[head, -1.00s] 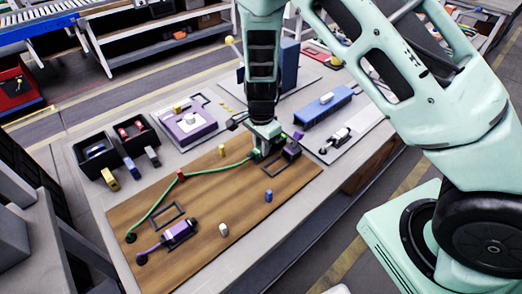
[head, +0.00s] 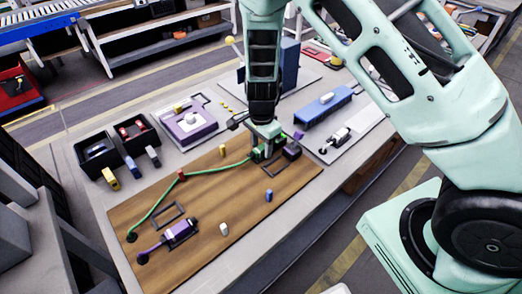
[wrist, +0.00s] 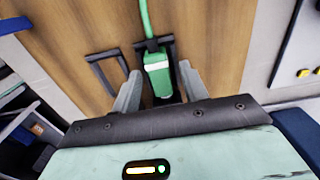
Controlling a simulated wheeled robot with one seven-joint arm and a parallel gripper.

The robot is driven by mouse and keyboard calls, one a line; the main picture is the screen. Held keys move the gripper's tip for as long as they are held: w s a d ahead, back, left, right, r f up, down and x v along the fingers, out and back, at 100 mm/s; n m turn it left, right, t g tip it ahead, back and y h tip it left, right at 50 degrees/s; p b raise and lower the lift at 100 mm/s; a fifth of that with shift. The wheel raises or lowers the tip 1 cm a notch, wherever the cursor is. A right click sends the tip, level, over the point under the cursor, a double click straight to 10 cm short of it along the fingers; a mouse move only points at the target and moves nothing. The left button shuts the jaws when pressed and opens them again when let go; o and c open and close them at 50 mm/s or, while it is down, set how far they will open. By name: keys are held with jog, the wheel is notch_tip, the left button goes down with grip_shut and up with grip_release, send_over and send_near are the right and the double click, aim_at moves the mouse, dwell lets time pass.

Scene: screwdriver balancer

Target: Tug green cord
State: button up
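The green cord (head: 217,166) runs across the wooden board from a dark round end at its left, past a red clip (head: 181,175), to a green plug at my gripper. In the wrist view the cord (wrist: 146,20) leads down to the green plug (wrist: 158,76), which sits in a dark bracket. My gripper (head: 266,147) is low over the board's far right part. In the wrist view my gripper's (wrist: 160,80) two grey fingers stand apart, one on each side of the plug, with small gaps visible. In the head view the gripper partly hides the plug.
Small yellow, white and blue pegs stand on the board (head: 210,200). Black bins (head: 136,131) and a blue bar-shaped block (head: 322,106) flank the board.

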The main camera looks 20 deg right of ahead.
notch_tip(320, 180, up, 7)
jog(key=p, duration=0.6)
jog(key=shift+r+p, duration=0.1)
jog(key=shift+p, duration=0.3)
jog(key=shift+o, duration=0.4)
dwell(0.9)
